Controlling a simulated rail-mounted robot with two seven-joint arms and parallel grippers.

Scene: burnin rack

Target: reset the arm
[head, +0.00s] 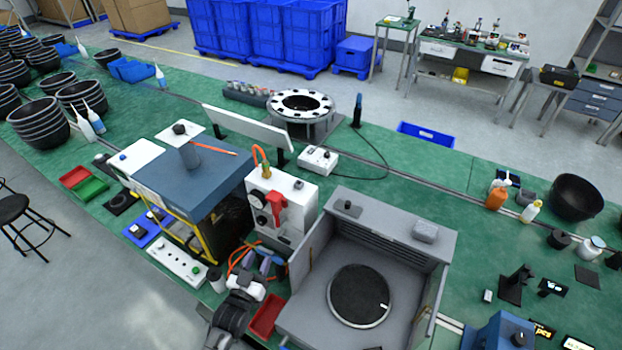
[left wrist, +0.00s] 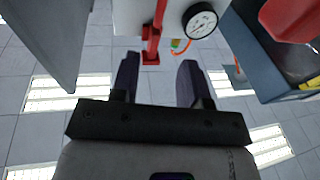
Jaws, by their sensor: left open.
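My left gripper (head: 262,262) is at the lower middle of the head view, in front of a white unit (head: 287,222) with a red handle and gauge. It also shows in the left wrist view (left wrist: 157,78), where its two dark fingers stand apart with nothing between them. Beyond the fingers in that view are the white unit (left wrist: 130,15), a pressure gauge (left wrist: 200,20) and a red part (left wrist: 151,45), with ceiling lights behind. My right gripper is in neither view.
A grey open-fronted chamber (head: 410,262) with a round dark plate (head: 360,296) stands right of my left arm. A blue-topped machine (head: 195,175) stands left. A red tray (head: 266,316) lies beside the arm.

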